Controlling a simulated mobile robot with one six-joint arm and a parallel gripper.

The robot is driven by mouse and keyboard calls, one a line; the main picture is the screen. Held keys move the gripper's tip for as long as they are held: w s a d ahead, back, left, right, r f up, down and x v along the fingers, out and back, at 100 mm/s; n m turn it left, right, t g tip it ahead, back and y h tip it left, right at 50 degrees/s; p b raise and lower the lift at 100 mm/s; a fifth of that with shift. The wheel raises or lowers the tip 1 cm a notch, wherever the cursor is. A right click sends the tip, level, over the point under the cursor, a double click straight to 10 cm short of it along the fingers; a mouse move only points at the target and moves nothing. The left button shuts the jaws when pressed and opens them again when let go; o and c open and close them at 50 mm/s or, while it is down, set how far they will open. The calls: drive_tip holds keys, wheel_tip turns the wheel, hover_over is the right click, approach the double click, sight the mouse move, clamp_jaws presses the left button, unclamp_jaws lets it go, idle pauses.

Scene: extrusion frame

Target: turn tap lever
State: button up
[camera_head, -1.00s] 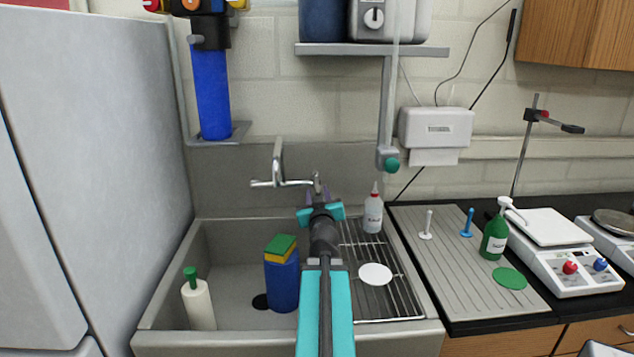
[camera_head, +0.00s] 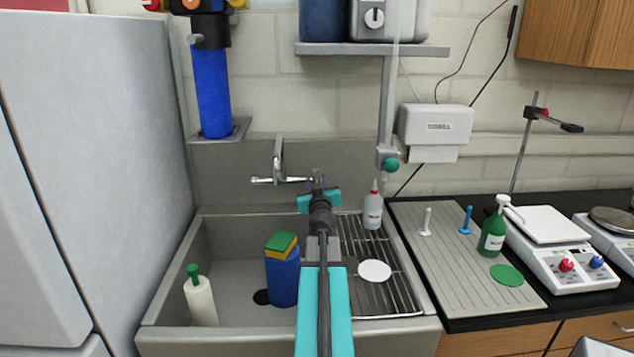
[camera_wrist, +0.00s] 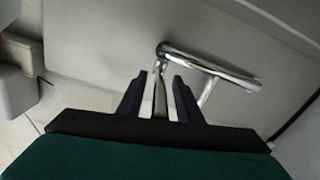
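The chrome tap (camera_head: 278,165) is on the wall behind the sink, with its spout and side handles. My gripper (camera_head: 318,184) is at the right end of the tap, in front of the right tap lever. In the wrist view, my gripper (camera_wrist: 158,88) has two dark fingers apart. The thin chrome tap lever (camera_wrist: 160,92) stands between them, with a narrow gap seeming to show on each side. The chrome tap body (camera_wrist: 205,65) runs off to the right. In the head view my gripper mostly hides the lever.
The sink (camera_head: 230,290) holds a blue container (camera_head: 283,282) with a sponge (camera_head: 281,244) on top and a white green-topped bottle (camera_head: 200,300). A wire rack (camera_head: 395,295) with a white disc (camera_head: 374,270) and a squeeze bottle (camera_head: 373,210) lies to the right.

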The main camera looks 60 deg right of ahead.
drive_tip(key=shift+w+d, duration=0.2)
drive_tip(key=shift+d, duration=0.05)
clamp_jaws()
drive_tip(key=shift+w, duration=0.1)
